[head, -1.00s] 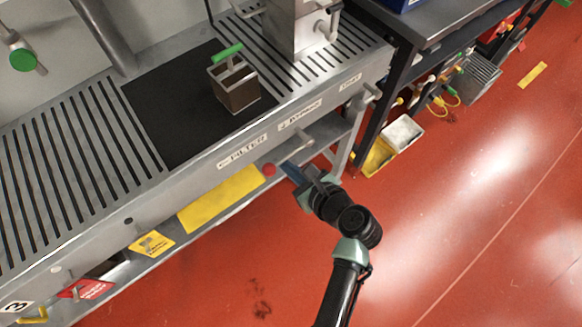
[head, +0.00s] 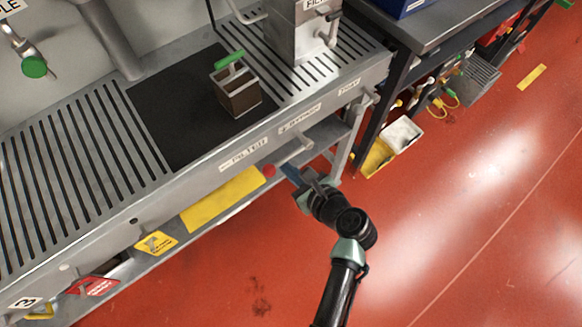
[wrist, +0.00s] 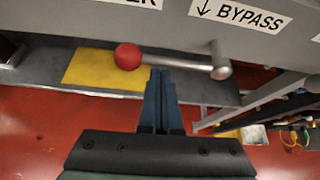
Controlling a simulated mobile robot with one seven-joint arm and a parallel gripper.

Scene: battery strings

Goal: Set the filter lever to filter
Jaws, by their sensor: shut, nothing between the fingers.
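The filter lever (wrist: 175,62) is a metal rod with a red ball knob (wrist: 128,56) at its left end and a metal pivot (wrist: 221,62) at its right end. It lies nearly level along the bench front, pointing left, the way the arrow of the FILTER label (head: 243,154) points. The red knob also shows in the head view (head: 269,171). My gripper (wrist: 160,72) is shut and empty, its blue fingertips at the rod just right of the knob; I cannot tell if they touch. In the head view my gripper (head: 288,172) is below the bench front.
The BYPASS label (wrist: 240,14) with a down arrow is above the pivot. A yellow panel (head: 222,198) lies left of the knob on the lower shelf. A brown box with a green handle (head: 238,95) stands on the bench.

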